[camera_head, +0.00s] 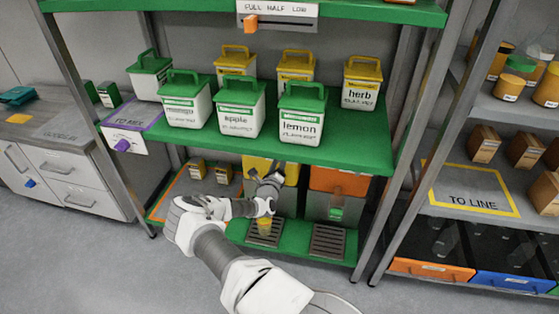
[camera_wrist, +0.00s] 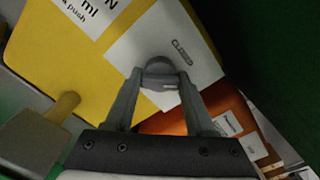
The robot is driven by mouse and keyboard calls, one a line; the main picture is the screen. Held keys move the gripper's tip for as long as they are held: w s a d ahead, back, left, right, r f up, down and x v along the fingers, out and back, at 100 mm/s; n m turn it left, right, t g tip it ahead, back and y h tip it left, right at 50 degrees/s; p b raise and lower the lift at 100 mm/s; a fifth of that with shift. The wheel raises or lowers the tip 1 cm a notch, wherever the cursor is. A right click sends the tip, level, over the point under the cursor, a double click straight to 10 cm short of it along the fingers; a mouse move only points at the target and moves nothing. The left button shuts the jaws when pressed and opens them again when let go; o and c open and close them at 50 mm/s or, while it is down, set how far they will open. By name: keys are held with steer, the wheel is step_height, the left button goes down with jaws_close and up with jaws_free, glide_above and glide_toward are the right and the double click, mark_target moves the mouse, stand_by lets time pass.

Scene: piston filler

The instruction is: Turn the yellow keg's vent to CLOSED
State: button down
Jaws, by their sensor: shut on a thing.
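The yellow keg (camera_head: 257,165) stands on the low green shelf, partly hidden behind my arm in the head view. In the wrist view the yellow keg (camera_wrist: 60,60) fills the upper left, tilted in the picture. Its white plate (camera_wrist: 194,45) carries a small dark label that seems to read CLOSED, up and right of the grey round vent knob (camera_wrist: 158,67). My gripper (camera_wrist: 161,80) is shut on this knob, one finger on each side. My gripper (camera_head: 270,180) also shows in front of the keg in the head view. The knob's exact pointing direction is unclear.
An orange keg (camera_head: 338,182) stands right of the yellow one. A yellow tap lever (camera_wrist: 62,107) sticks out left of my fingers. The green shelf (camera_head: 330,155) above holds several lidded tubs. Drip grates (camera_head: 327,241) lie below, and a rack post stands at the right.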

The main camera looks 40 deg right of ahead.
steer(key=n, duration=0.8)
steer(key=shift+f+n, duration=0.1)
steer(key=shift+n, duration=0.2)
stand_by(0.5)
steer(key=shift+c, duration=1.2)
jaws_free()
steer(key=p+v, duration=0.4)
steer(key=v, duration=1.3)
steer(key=shift+s, duration=0.25)
steer(key=shift+a, duration=0.1)
